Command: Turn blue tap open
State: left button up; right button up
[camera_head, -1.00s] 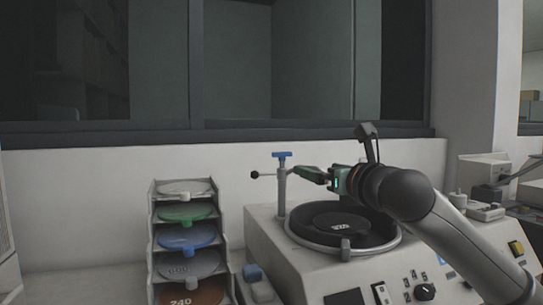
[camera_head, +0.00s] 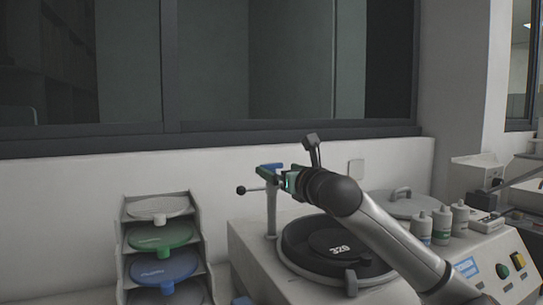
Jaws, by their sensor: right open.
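The blue tap (camera_head: 271,166) sits on top of a grey upright post (camera_head: 272,212) at the back left of the polishing machine. A thin lever with a black ball (camera_head: 241,190) sticks out to the left below it. My right gripper (camera_head: 265,172) is open at the height of the blue tap, with its fingers at the handle and partly covering it. I cannot tell whether the fingers touch it. My left gripper is not in view.
The machine (camera_head: 250,250) carries a round black disc marked 320 (camera_head: 318,244) beside the post. A rack (camera_head: 207,240) of coloured discs stands to the left. Several white bottles (camera_head: 441,224) stand on the right. The wall and window are behind.

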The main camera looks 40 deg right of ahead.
aim_at(273, 167)
jog(key=p+x, duration=0.1)
jog(key=x, duration=0.3)
jog(key=shift+r, duration=0.15)
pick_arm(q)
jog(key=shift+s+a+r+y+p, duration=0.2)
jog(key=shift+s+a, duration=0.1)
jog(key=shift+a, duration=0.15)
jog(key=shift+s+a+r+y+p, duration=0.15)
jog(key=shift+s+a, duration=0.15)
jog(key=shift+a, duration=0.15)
pick_arm(e)
jog(key=shift+w+d, duration=0.15)
jog(key=shift+w, duration=0.4)
jog(key=shift+c, duration=0.4)
